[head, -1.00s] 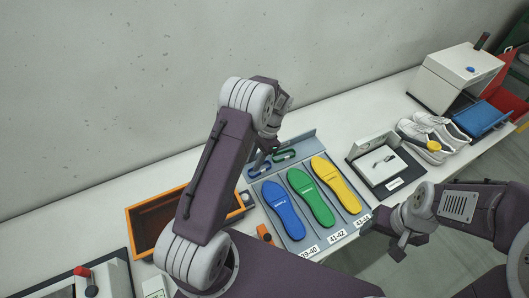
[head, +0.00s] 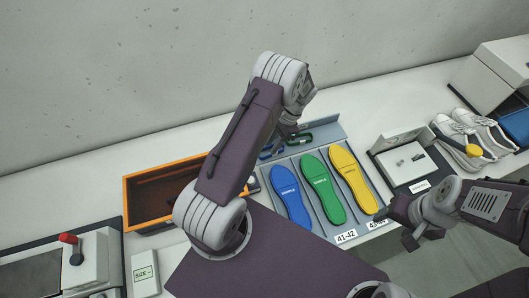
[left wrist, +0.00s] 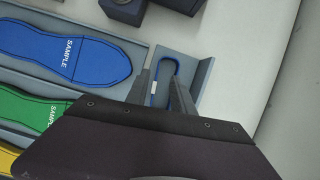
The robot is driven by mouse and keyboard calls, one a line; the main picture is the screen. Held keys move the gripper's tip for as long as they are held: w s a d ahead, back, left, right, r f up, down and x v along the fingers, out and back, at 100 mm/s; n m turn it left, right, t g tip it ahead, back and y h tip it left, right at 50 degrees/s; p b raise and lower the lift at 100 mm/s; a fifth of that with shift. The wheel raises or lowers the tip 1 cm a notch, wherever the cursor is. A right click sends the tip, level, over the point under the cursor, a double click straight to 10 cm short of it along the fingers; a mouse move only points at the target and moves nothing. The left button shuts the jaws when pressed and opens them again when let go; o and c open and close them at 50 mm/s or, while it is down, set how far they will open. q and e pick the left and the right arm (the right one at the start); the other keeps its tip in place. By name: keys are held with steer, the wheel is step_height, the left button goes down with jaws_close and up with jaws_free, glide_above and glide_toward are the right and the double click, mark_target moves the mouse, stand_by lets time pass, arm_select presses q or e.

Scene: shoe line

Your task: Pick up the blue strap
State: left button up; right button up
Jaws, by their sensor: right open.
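The blue strap (left wrist: 156,75) is a narrow loop with a small white tag, lying in a grey compartment in the left wrist view. My left gripper (left wrist: 161,92) is open, with one finger on each side of the loop. I cannot tell whether the fingers touch it. In the head view the blue strap (head: 266,154) shows partly behind my left gripper (head: 283,140), beside a green strap (head: 300,139). My right gripper (head: 407,232) is open and empty, at the right near the table's front edge.
Blue (head: 291,195), green (head: 322,188) and yellow (head: 354,178) insoles lie in the grey rack in front of the straps. An orange-rimmed bin (head: 127,205) stands left. A black tray with a white box (head: 408,166) and white shoes (head: 459,145) stand right.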

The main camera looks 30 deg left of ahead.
mark_target(268, 155)
arm_select(q)
steer(key=x, duration=0.1)
steer(key=p+x, duration=0.1)
steer(key=x, duration=0.1)
steer(key=p+x, duration=0.1)
steer(key=x, duration=0.1)
steer(key=shift+d+f, duration=0.25)
steer(key=shift+c, duration=0.6)
jaws_close()
stand_by(0.5)
